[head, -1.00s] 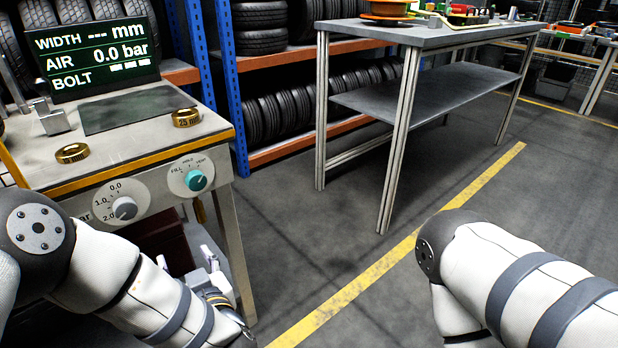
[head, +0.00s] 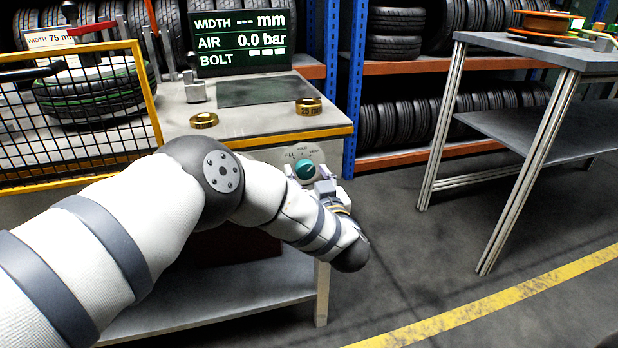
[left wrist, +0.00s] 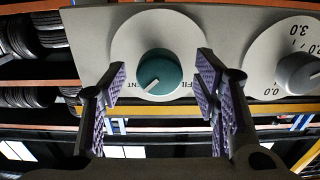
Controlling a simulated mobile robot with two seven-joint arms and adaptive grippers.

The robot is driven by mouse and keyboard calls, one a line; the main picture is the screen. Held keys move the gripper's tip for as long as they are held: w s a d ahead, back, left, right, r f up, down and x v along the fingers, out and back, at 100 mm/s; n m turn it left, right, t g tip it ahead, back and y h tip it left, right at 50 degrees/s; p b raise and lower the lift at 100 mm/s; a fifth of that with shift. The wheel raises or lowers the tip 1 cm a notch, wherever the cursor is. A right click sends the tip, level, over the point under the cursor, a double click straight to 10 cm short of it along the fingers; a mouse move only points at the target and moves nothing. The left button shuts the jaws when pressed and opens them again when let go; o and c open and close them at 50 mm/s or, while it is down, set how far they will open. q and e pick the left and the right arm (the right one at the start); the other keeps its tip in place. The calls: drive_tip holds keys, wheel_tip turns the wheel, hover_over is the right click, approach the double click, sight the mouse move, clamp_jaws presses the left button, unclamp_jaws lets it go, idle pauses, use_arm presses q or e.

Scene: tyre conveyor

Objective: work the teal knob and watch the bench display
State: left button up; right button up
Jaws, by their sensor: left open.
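The teal knob (head: 304,168) sits on a white dial marked FILL, HOLD and VENT on the bench front. Its white mark points toward VENT. My left gripper (head: 309,179) is open at the knob, its arm reaching across the bench front. In the left wrist view the teal knob (left wrist: 158,72) shows between the two fingers of the left gripper (left wrist: 162,86), with a gap on each side. My right gripper is out of view.
A grey knob (left wrist: 300,72) is beside the teal one; my arm hides it in the head view. Two brass rings (head: 204,120) (head: 308,105) lie on the bench top. A yellow-framed mesh guard (head: 75,125) stands left. A grey table (head: 540,135) stands right, with open floor between.

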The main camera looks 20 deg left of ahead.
use_arm(q)
drive_tip(key=c, duration=1.2)
drive_tip(key=shift+n, duration=0.3)
drive_tip(key=n, duration=0.3)
drive_tip(key=shift+n, duration=0.3)
drive_tip(key=n, duration=0.4)
drive_tip(key=shift+d+n+p, duration=0.1)
drive_tip(key=shift+n+p, duration=0.2)
drive_tip(key=shift+p, duration=0.05)
drive_tip(key=n, duration=0.4)
drive_tip(key=shift+n, duration=2.5)
